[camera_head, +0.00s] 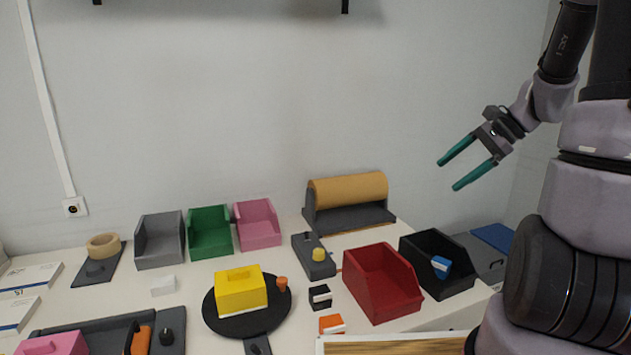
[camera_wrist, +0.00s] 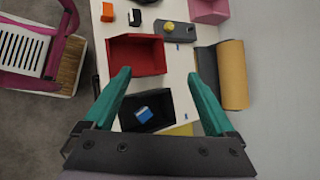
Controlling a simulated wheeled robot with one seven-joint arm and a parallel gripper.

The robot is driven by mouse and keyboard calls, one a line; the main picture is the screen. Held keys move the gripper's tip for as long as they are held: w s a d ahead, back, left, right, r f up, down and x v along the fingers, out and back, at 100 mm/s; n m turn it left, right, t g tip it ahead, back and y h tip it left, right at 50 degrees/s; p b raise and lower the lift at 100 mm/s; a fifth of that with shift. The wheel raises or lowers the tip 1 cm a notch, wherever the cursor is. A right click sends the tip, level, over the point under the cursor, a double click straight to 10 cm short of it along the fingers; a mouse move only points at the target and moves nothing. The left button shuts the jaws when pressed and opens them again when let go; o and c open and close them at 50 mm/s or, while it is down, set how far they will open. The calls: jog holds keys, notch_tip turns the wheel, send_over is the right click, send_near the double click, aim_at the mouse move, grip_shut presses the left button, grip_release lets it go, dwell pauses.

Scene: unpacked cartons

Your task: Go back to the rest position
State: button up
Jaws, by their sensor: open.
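My gripper (camera_head: 457,169) is raised in the air at the right of the head view, its two green fingers apart and nothing between them. In the wrist view, my gripper (camera_wrist: 157,90) also shows open and empty. It is high above the black bin (camera_head: 437,264), which holds a blue and white item (camera_head: 441,266). The black bin (camera_wrist: 161,118) shows beyond and between the fingers in the wrist view.
The red bin (camera_head: 380,282) stands beside the black bin. A brown roll (camera_head: 348,189) sits at the back. A yellow block (camera_head: 240,292) stands on a round black plate (camera_head: 219,322). Grey (camera_head: 160,243), green (camera_head: 210,233) and pink (camera_head: 257,225) bins line the wall. Air around the gripper is free.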

jog(key=s+a+r+n+t+h, duration=0.2)
jog(key=s+a+r+n+h, duration=0.1)
jog(key=s+r, duration=0.4)
jog(key=s+a+r+n+t+h, duration=0.2)
jog(key=s+a+r+n, duration=0.2)
jog(key=s+r+n, duration=0.3)
jog(key=shift+a+n+h, duration=0.4)
jog(key=shift+n, duration=0.2)
